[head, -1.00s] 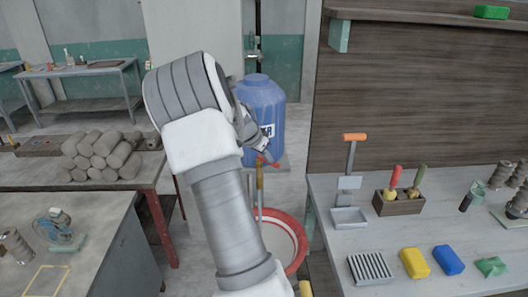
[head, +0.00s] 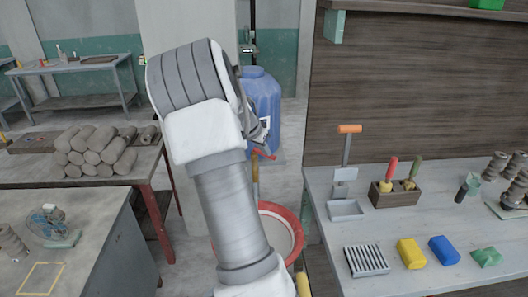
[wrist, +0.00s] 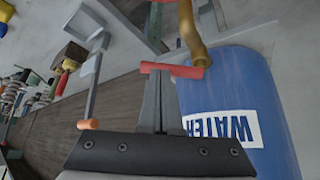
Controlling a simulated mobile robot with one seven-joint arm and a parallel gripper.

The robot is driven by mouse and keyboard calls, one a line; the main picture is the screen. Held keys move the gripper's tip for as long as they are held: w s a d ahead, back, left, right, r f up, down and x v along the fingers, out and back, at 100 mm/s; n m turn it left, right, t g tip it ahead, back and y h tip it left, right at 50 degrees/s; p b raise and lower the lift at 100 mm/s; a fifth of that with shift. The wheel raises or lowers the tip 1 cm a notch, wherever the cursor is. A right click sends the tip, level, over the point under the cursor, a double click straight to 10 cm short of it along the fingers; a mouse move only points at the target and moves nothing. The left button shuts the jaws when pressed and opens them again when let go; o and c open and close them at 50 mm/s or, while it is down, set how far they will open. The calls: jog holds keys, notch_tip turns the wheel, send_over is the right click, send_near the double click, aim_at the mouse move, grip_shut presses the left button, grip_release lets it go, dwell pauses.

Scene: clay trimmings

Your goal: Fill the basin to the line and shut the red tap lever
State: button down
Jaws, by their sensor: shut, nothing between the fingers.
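The blue water barrel (head: 264,92) stands beyond my arm, and its label shows in the wrist view (wrist: 222,128). A brass tap (wrist: 194,40) comes out of it, with a red lever (wrist: 188,71) across it. In the head view the lever (head: 266,155) is partly hidden by my gripper. My gripper (wrist: 160,76) is shut and empty, its fingertips at the lever; I cannot tell whether they touch it. The basin (head: 292,222) with a red rim stands on the floor below, partly hidden by my arm. Its water level and line cannot be made out.
A workbench (head: 390,228) on the right holds a wooden tool box (head: 395,196), a ribbed tray (head: 366,261) and coloured blocks. A table on the left carries stacked clay rolls (head: 95,152). A grey bench (head: 95,262) stands at front left.

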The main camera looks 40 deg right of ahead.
jog(key=shift+s+d+f+n+t+b, duration=0.1)
jog(key=shift+s+d+n+t+b, duration=0.05)
jog(key=shift+d+n+t+b, duration=0.8)
jog(key=shift+w+d+n+t+y+b, duration=0.3)
jog(key=shift+d+n, duration=0.25)
jog(key=shift+n, duration=0.25)
jog(key=shift+w+d+n+t+y+b, duration=0.2)
jog(key=shift+d+n+b, duration=0.15)
jog(key=shift+d+n, duration=0.3)
jog(key=shift+a, duration=0.1)
jog(key=shift+w+a+r, duration=0.1)
jog(key=shift+a+r, duration=0.55)
jog(key=shift+a, duration=0.15)
jog(key=s+d+v, duration=0.1)
jog(key=v, duration=1.1)
jog(key=shift+s+r, duration=0.3)
jog(key=shift+s, duration=0.05)
